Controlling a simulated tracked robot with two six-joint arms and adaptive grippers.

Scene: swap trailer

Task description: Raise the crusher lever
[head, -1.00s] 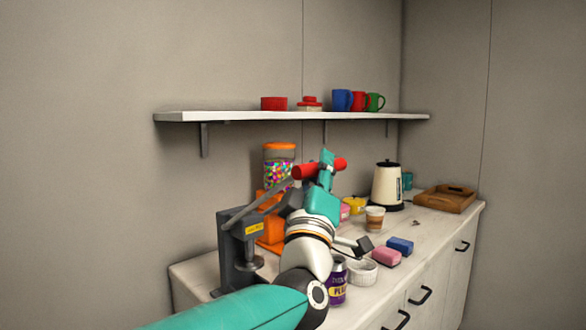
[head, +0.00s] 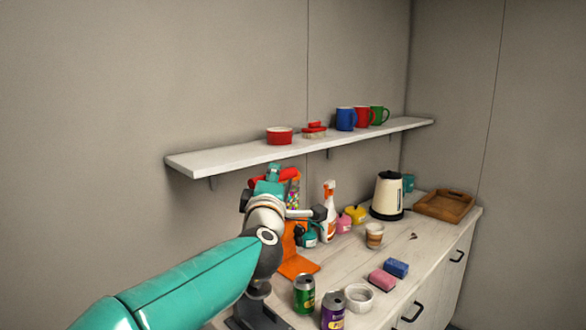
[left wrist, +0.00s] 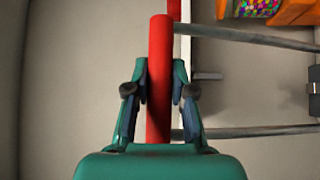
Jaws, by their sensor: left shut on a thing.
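The crusher lever's red handle (head: 288,174) is up near the underside of the shelf in the head view. My left gripper (head: 268,182) is shut on this handle. In the left wrist view the red handle (left wrist: 160,80) runs between the two fingers of my left gripper (left wrist: 160,68), and grey lever bars (left wrist: 245,36) extend to the right. The crusher's dark grey base (head: 255,312) shows low in the head view; my left arm hides most of its body. My right gripper is not in view.
The wall shelf (head: 225,156) is close above the handle. An orange dispenser (head: 296,262), a spray bottle (head: 329,215), a green can (head: 304,294) and a purple can (head: 333,309) stand nearby. The kettle (head: 387,195) and wooden tray (head: 446,205) are farther right.

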